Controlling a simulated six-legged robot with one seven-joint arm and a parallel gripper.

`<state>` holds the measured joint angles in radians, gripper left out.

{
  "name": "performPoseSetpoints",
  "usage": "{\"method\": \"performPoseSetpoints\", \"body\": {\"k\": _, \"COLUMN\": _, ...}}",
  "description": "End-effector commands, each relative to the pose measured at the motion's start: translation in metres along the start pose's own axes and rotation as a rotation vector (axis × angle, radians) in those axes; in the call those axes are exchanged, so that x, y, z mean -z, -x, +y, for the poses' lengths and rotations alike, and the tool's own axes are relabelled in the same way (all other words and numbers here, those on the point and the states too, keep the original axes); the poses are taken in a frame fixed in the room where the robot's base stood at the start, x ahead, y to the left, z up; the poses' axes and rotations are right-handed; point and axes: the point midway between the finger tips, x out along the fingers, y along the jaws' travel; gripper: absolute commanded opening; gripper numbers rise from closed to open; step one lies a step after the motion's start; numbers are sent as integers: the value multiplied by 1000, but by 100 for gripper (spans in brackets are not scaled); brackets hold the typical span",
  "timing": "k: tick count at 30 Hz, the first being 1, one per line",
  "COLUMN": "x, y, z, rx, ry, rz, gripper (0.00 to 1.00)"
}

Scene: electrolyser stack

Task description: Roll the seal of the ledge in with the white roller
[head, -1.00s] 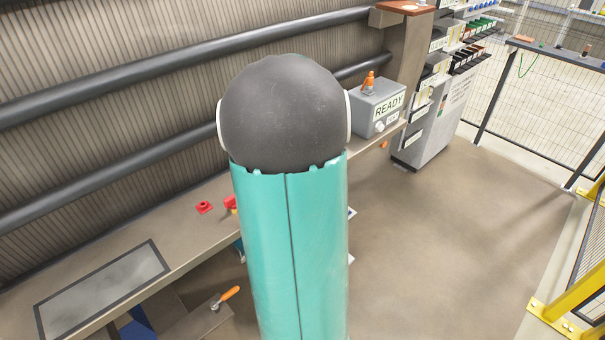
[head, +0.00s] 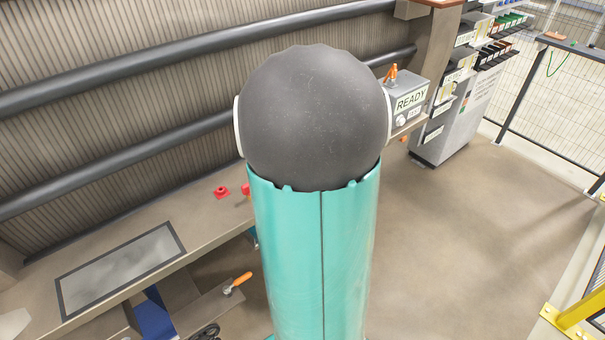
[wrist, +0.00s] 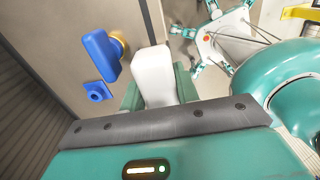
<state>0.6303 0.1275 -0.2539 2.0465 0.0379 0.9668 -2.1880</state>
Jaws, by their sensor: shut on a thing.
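My gripper (wrist: 157,88) shows in the wrist view, its teal fingers closed on a white, rounded block, which I take to be the white roller (wrist: 154,72). Its far end and any rolling part are not clear. The brown ledge (head: 190,225) runs along the wall in the head view. A grey panel (head: 120,268) with a dark border (head: 172,233) lies in its top; I cannot tell whether that border is the seal. My arm hides part of the ledge, and my gripper is out of the head view.
Blue pieces (wrist: 101,55) lie close left of the fingers in the wrist view. Red pieces (head: 221,192) sit on the ledge. An orange-handled tool (head: 238,283) lies on a lower shelf. A READY box (head: 405,100) stands further along.

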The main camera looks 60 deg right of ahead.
Motion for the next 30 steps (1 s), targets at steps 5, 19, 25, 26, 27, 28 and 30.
{"method": "performPoseSetpoints", "body": {"k": 5, "x": 8, "y": -3, "z": -1, "rx": 8, "ry": 3, "rz": 5, "gripper": 2}}
{"method": "performPoseSetpoints", "body": {"k": 19, "x": 40, "y": -1, "z": -2, "rx": 7, "ry": 1, "rz": 5, "gripper": 2}}
{"method": "performPoseSetpoints", "body": {"k": 25, "x": 49, "y": 0, "z": -1, "rx": 6, "ry": 3, "rz": 5, "gripper": 2}}
{"method": "performPoseSetpoints", "body": {"k": 26, "x": 51, "y": 0, "z": -1, "rx": 6, "ry": 3, "rz": 5, "gripper": 2}}
{"method": "performPoseSetpoints", "body": {"k": 27, "x": 54, "y": 0, "z": -1, "rx": 6, "ry": 3, "rz": 4, "gripper": 2}}
{"method": "performPoseSetpoints", "body": {"k": 28, "x": 57, "y": 1, "z": -1, "rx": 6, "ry": 3, "rz": 4, "gripper": 2}}
{"method": "performPoseSetpoints", "body": {"k": 30, "x": 62, "y": 2, "z": -1, "rx": 5, "ry": 3, "rz": 4, "gripper": 2}}
